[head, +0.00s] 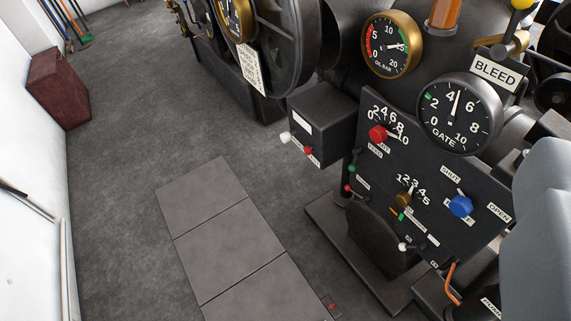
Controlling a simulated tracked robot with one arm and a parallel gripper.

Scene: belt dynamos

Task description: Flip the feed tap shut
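A dark control panel (430,178) stands right of centre, tilted in the picture. A blue tap knob (460,206) sits on its right part, between a SHUT label (451,174) at upper left and an OPEN label (498,213) at right. The label below the blue knob is partly covered, and I cannot tell which way the knob points. A red knob (378,133) with a number scale is at the panel's upper left, with a small label that seems to read FEED (375,151) below it. My gripper's fingers are not in view.
A brass-coloured dial knob (403,199) and small switches are lower on the panel. A GATE gauge (460,113) and a BLEED sign (496,72) stand above. A pale grey rounded shape (545,225) fills the right edge. Floor plates (225,240) lie clear at left.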

